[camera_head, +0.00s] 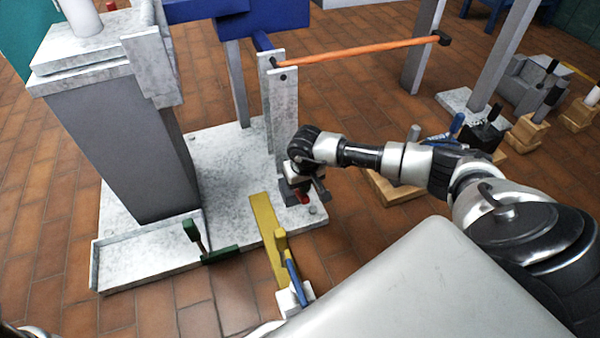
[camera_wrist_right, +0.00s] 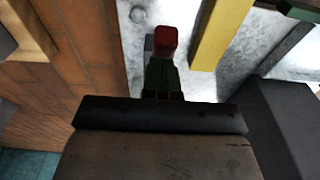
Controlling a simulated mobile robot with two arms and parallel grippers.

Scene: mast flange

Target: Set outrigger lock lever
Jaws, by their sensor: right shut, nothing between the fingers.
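A short lever with a red tip (camera_wrist_right: 166,42) and a dark green shaft (camera_wrist_right: 160,76) stands just beyond my right gripper (camera_wrist_right: 160,98) in the right wrist view. I cannot tell whether they touch. In the head view its red part (camera_head: 303,197) shows beside my right gripper (camera_head: 302,188), low by the foot of the upright post. The right gripper is shut and holds nothing. Which part is the outrigger lock lever is not marked. A green lever (camera_head: 194,235) and a blue handle (camera_head: 293,274) stand farther left and nearer. My left gripper is out of view.
A yellow beam (camera_head: 266,225) crosses the edge of the grey base plate (camera_head: 225,165). The upright post (camera_head: 284,115) carries a long orange bar (camera_head: 360,50) above my right arm. A grey column (camera_head: 120,150) stands left. Wooden blocks (camera_head: 527,132) lie at right.

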